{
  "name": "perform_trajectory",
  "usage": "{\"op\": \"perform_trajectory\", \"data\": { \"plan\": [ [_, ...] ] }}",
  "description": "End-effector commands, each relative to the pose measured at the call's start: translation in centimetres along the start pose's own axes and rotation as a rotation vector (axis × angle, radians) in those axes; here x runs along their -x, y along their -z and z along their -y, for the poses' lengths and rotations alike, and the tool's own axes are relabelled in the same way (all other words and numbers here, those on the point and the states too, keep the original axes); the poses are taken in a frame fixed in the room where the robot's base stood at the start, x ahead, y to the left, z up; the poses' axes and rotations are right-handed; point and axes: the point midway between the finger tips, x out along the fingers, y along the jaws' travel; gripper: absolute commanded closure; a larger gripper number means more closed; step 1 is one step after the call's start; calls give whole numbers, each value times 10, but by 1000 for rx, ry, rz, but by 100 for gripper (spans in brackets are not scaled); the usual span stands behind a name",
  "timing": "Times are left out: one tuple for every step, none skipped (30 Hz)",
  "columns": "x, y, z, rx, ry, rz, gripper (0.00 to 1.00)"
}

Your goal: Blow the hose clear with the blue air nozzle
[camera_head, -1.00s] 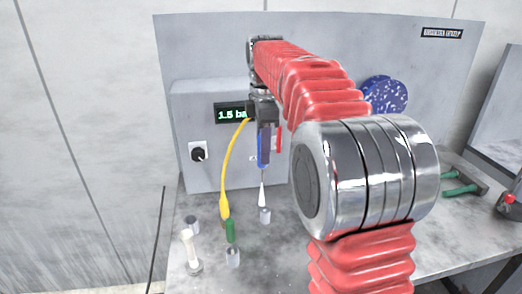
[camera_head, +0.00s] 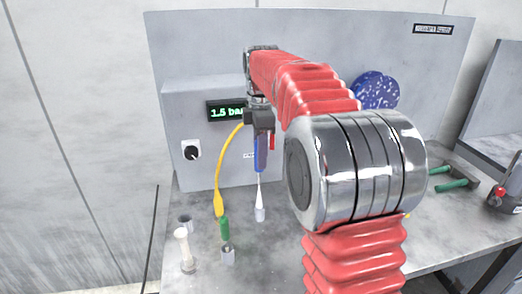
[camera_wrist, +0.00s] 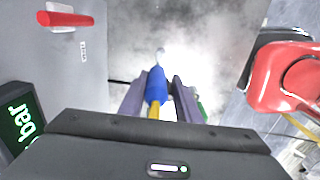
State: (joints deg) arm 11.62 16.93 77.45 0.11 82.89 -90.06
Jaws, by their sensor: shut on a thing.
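My gripper (camera_head: 260,150) points down in front of the grey panel. It is shut on the blue air nozzle (camera_head: 259,160), which hangs upright. The nozzle also shows between the fingers in the wrist view (camera_wrist: 157,86), with a yellow piece just behind it. A thin pale tip points down from the nozzle to a small pale cup (camera_head: 260,214); I cannot tell whether they touch. The yellow hose (camera_head: 220,175) curves from beside my gripper down to the left. Its thick lower end is just above a green piece (camera_head: 224,227). The hose's upper end is hidden.
The panel has a display reading 1.5 bar (camera_head: 226,111) and a black knob (camera_head: 191,151). Metal cups (camera_head: 228,256) and a white upright piece (camera_head: 183,250) stand at the bench's front left. A blue speckled disc (camera_head: 376,90) is behind my arm. Green-handled items (camera_head: 450,185) lie right.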

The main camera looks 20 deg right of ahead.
Motion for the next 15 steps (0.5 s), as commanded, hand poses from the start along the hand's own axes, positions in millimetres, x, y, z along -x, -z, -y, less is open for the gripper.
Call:
{"op": "perform_trajectory", "data": {
  "plan": [
    [-2,0,0,0,-1,0,100],
    [-3,0,0,0,-1,0,100],
    [-5,0,0,0,0,0,100],
    [-6,0,0,0,0,0,100],
    [-8,0,0,0,1,0,100],
    [-9,0,1,0,1,0,100],
    [-11,0,1,0,1,0,100],
    [-12,0,1,0,1,0,100],
    [-13,0,0,0,0,0,100],
    [-15,0,0,0,0,0,100],
    [-16,0,0,0,-1,0,100],
    [-18,0,1,0,0,0,100],
    [-19,0,1,0,0,0,100],
    [-20,0,1,0,1,0,100],
    [-22,0,1,0,1,0,100]
  ]
}}
